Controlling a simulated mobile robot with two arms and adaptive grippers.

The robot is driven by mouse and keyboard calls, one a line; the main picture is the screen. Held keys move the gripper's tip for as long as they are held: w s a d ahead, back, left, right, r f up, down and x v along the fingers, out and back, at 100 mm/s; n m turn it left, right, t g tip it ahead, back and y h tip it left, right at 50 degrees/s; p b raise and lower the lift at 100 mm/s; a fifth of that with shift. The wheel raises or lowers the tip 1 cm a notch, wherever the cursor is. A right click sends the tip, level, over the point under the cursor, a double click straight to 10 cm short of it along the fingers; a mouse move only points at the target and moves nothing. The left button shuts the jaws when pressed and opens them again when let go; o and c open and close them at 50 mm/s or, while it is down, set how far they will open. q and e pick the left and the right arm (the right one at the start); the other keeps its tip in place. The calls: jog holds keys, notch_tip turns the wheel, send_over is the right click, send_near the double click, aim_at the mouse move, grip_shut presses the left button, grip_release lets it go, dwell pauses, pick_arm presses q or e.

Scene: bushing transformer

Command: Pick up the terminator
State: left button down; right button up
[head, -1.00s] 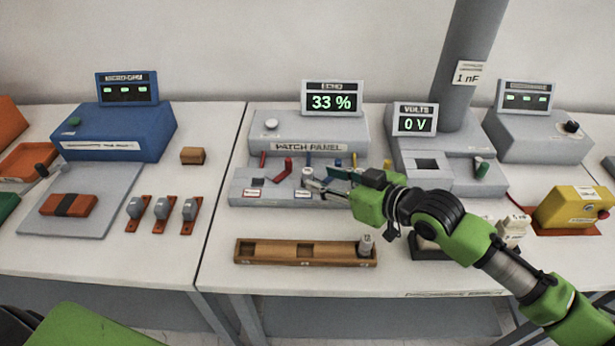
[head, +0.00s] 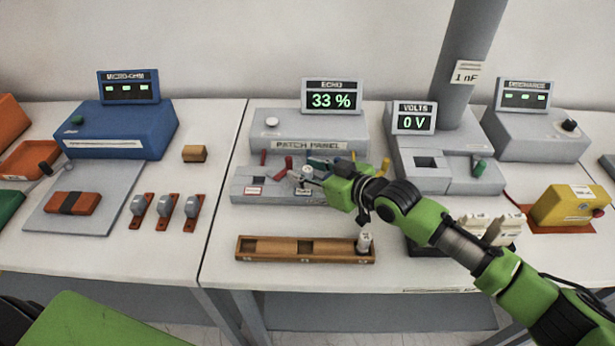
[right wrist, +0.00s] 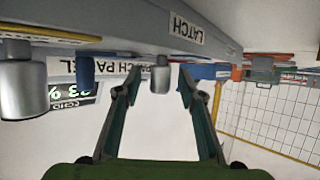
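No label reading terminator shows. A small grey cylinder (head: 307,171) stands upright on the patch panel's lower deck, beside my right gripper (head: 311,179). The right wrist view, which is upside down, shows a small grey cylinder (right wrist: 160,76) ahead between the two spread fingertips (right wrist: 158,88), with clear space on both sides. A second, larger-looking grey cylinder (right wrist: 23,90) is at that view's left edge. Another grey cylinder with a label (head: 364,243) stands in the right end of a wooden rack (head: 275,257). My right gripper is open and empty. My left gripper is out of view.
The patch panel (head: 285,145) has red, blue and yellow plugs around the gripper. A red handle (head: 282,168) is just left of it. The echo display (head: 332,98) reads 33 %. The volts unit (head: 414,118) is to the right. The table front left of the rack is clear.

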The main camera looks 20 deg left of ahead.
grip_shut()
jog(key=shift+r, duration=0.1)
